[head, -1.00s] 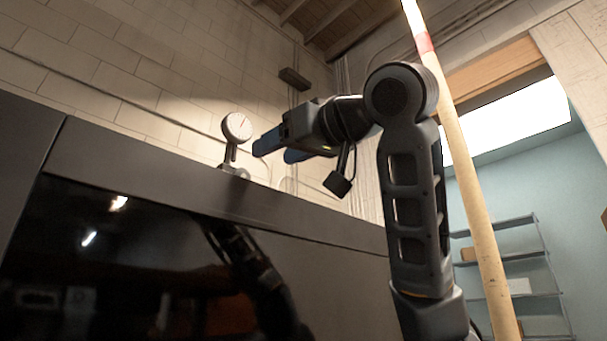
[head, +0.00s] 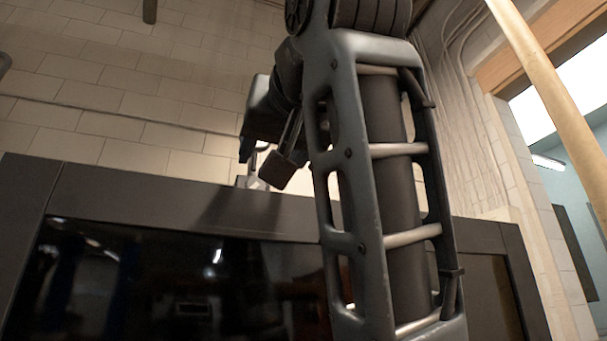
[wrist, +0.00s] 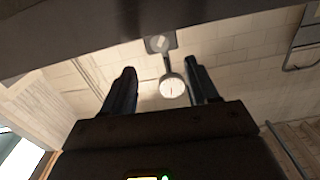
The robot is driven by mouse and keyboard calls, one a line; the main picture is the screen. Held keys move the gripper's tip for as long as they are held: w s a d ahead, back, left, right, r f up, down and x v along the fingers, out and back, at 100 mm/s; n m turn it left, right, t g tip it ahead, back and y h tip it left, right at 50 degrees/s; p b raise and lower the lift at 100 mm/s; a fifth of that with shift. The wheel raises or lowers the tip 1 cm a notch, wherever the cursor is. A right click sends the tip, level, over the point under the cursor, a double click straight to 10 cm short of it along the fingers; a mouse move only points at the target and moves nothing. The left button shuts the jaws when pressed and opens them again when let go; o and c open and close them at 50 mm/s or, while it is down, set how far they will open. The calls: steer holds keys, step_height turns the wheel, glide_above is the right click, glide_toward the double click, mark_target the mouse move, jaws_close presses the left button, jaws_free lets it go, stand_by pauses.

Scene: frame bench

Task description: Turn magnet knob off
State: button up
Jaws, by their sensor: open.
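A dial gauge with a round white face (wrist: 172,88) stands on a short post from a small grey magnetic base (wrist: 160,44). In the wrist view, which looks upside down, a pale shape on the base's face may be the knob (wrist: 159,43). My gripper (wrist: 160,65) is open and empty. Its two dark blue fingers lie left and right of the gauge in that view; contact cannot be told. In the head view the base (head: 252,183) sits on top of the dark cabinet, just below my gripper (head: 245,150), which hides the gauge face.
The dark cabinet (head: 130,195) with a glossy black front runs across in front of me. A pale brick wall (head: 150,110) stands behind it. A slanted wooden pole (head: 560,105) and an opening to a blue room are at the right.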

mark_target(256, 183)
steer(key=p+x, duration=0.2)
steer(key=x, duration=0.4)
steer(key=shift+w, duration=0.2)
steer(key=shift+w+a+f, duration=0.1)
steer(key=shift+w+a, duration=0.15)
steer(key=shift+w, duration=0.4)
steer(key=shift+c, duration=0.3)
steer(key=c, duration=1)
steer(key=shift+n, duration=2.3)
steer(key=o, duration=1.1)
steer(key=shift+c, duration=0.2)
steer(key=b+v, duration=0.2)
steer(key=v, duration=0.5)
steer(key=shift+s, duration=0.4)
